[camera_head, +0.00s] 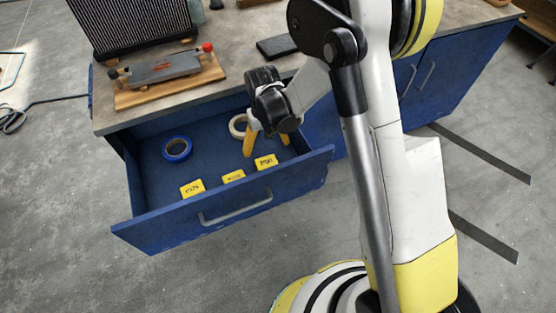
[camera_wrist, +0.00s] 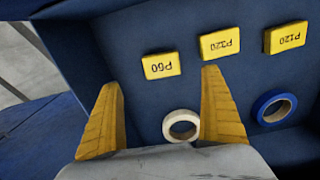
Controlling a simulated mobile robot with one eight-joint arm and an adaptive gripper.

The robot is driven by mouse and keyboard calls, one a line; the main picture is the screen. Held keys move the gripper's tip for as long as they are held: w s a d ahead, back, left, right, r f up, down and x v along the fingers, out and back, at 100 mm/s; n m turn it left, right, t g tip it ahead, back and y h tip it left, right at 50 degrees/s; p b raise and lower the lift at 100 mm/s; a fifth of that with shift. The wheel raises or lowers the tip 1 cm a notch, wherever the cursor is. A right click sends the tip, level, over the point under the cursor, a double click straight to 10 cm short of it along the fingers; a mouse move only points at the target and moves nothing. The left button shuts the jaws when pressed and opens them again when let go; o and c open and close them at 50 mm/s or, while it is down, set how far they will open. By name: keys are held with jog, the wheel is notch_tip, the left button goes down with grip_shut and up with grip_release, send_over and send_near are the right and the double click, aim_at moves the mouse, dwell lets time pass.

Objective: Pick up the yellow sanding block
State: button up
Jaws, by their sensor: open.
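Three yellow sanding blocks lie in the open blue drawer. One (camera_head: 266,161), marked P60 in the wrist view (camera_wrist: 161,66), is nearest my gripper. The middle block (camera_head: 233,177) reads P220 in the wrist view (camera_wrist: 220,43). The third (camera_head: 193,188) reads P120 there (camera_wrist: 285,38). My gripper (camera_head: 267,150) is over the right part of the drawer, pointing down, its yellow fingers apart and empty. In the wrist view (camera_wrist: 160,78), the P60 block shows between and beyond the fingertips, with no visible contact. The height above it is hard to tell.
A white tape roll (camera_wrist: 181,125) and a blue tape roll (camera_head: 177,149) lie in the drawer (camera_head: 150,190). The drawer's walls and handled front surround the blocks. The worktop (camera_head: 230,60) above holds a clamped board (camera_head: 165,75) and a black flat item (camera_head: 277,46).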

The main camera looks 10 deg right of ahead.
aim_at(267, 163)
notch_tip(267, 163, down, 5)
jog(key=shift+w+a+f+b, duration=0.1)
jog(key=shift+f+b, duration=0.1)
jog(key=shift+b, duration=0.85)
notch_tip(267, 163, down, 5)
jog(key=b, duration=0.3)
jog(key=shift+f, duration=0.2)
jog(key=shift+r, duration=0.1)
jog(key=shift+c, duration=0.3)
jog(key=c, duration=1.2)
